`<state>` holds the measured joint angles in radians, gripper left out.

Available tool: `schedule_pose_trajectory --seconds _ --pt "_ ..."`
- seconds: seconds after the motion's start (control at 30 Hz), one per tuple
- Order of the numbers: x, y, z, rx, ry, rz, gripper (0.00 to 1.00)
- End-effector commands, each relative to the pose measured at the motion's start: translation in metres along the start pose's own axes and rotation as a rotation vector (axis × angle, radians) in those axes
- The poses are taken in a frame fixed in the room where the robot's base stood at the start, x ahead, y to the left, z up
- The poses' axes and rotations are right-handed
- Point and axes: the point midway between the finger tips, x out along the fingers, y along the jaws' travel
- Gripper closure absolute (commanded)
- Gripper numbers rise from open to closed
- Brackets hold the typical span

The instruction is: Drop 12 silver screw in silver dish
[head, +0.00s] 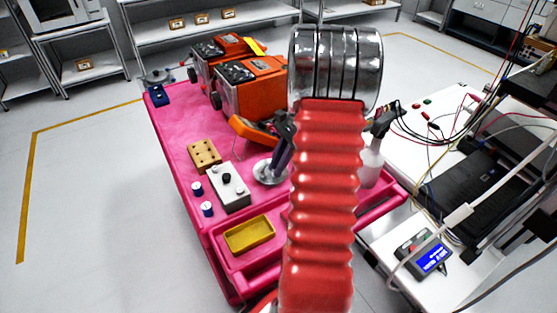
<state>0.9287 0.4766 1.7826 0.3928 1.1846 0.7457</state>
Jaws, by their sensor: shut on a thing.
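A round silver dish (262,178) stands on the pink cart near its middle, just left of my red arm. My gripper (277,167) shows as dark fingers coming out from behind the arm and pointing down over the dish. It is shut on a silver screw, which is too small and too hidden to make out. I cannot tell whether the fingertips touch the dish. The dish's right side and its contents are hidden by the fingers and arm.
On the pink cart (168,125) are a yellow tray (248,235), a grey control box (229,187), a wooden block with holes (204,155), small blue-and-white pots and orange machines (250,90). A spray bottle (371,160) stands right of my arm.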

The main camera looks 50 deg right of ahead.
Motion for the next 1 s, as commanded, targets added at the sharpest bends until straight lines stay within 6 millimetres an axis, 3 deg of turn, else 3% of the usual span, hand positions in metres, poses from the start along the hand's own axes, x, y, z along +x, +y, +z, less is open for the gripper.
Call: schedule_pose_trajectory --seconds 0.47,0.5,0.7,0.8,1.0 --pt "0.0059 -0.0001 -0.0024 -0.001 0.000 0.000 0.98" --pt "0.0060 -0.0001 -0.0023 -0.001 0.000 0.001 0.81" --pt "0.0060 -0.0001 -0.0022 -0.001 0.000 0.001 0.67" --pt "0.0060 -0.0002 -0.0022 -0.001 0.000 0.001 0.62" --pt "0.0061 -0.0001 -0.0021 -0.001 0.000 0.001 0.62"
